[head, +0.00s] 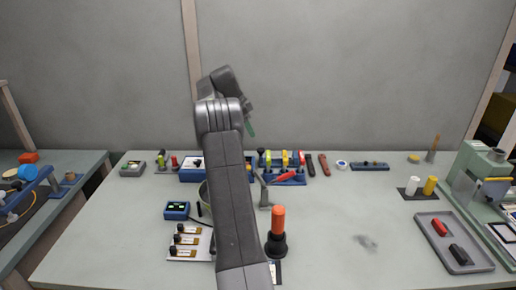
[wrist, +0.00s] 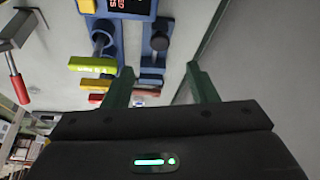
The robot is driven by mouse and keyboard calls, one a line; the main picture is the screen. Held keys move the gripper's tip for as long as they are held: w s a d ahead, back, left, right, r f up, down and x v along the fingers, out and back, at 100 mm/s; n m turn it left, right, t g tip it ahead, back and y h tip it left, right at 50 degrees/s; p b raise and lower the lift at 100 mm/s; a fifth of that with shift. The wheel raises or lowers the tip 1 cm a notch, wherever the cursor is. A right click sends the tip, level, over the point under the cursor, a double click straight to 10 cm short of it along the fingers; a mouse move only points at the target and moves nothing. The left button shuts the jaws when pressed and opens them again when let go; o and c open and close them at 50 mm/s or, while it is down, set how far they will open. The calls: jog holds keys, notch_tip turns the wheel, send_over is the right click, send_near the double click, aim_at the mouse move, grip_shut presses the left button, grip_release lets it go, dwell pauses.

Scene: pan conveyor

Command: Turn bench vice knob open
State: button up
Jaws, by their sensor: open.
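My gripper (wrist: 162,78) is open and empty, with its two green fingers apart in the wrist view. In the head view only a green fingertip (head: 250,128) shows, raised in front of the back wall; my arm hides the rest. A grey tool with a red handle (head: 285,176), perhaps the bench vice, stands on the bench right of my arm. A similar grey body with a red handle (wrist: 19,88) is at the left edge of the wrist view, apart from my fingers. I cannot make out which part is the vice knob.
Blue fixtures with coloured handles (head: 284,158) line the bench's back; a yellow-green handle (wrist: 92,64) appears near my left finger. An orange-topped black tool (head: 278,222) stands in front. A grey tray (head: 474,262) lies right. The bench's right-middle is mostly clear.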

aim_at(260, 149)
jog(key=x, duration=1)
jog(key=shift+c, duration=0.2)
jog(key=c, duration=0.9)
